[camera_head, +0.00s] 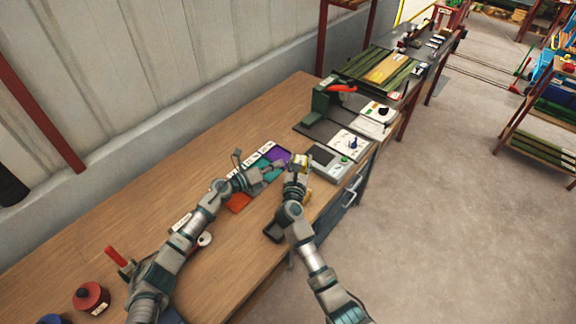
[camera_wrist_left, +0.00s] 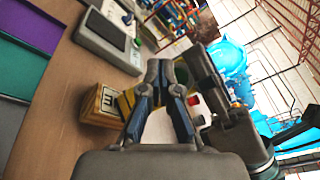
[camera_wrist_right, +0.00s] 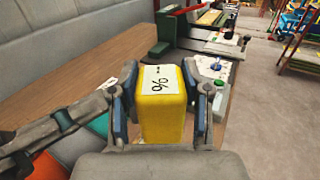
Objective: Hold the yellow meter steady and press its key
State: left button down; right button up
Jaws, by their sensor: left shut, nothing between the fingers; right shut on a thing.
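The yellow meter (camera_wrist_right: 162,118) stands upright between the fingers of my right gripper (camera_wrist_right: 162,108) in the right wrist view. A white label with a dark percent sign lies across its top. In the head view my right gripper (camera_head: 299,163) holds it at the bench's right edge. My left gripper (camera_head: 281,165) is shut and empty, close on its left. I cannot tell whether the fingertips touch the meter. The key is not clearly visible.
A grey device (camera_head: 328,161) with a dark screen sits just beyond the grippers. A green press with a red handle (camera_head: 340,89) stands farther back. Bare wood (camera_head: 150,200) lies left.

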pick_arm(q)
jog(key=shift+d, duration=0.15)
jog(key=shift+s+d+r, duration=0.1)
jog(key=shift+s+d, duration=0.05)
jog(key=shift+d, duration=0.2)
jog(key=shift+d, duration=0.5)
dwell(0.8)
jog(key=shift+a, duration=0.9)
jog(key=shift+w+a, duration=0.2)
jog(key=shift+a, duration=1.1)
jog(key=shift+w+a, duration=0.15)
jog(key=shift+a, duration=1.1)
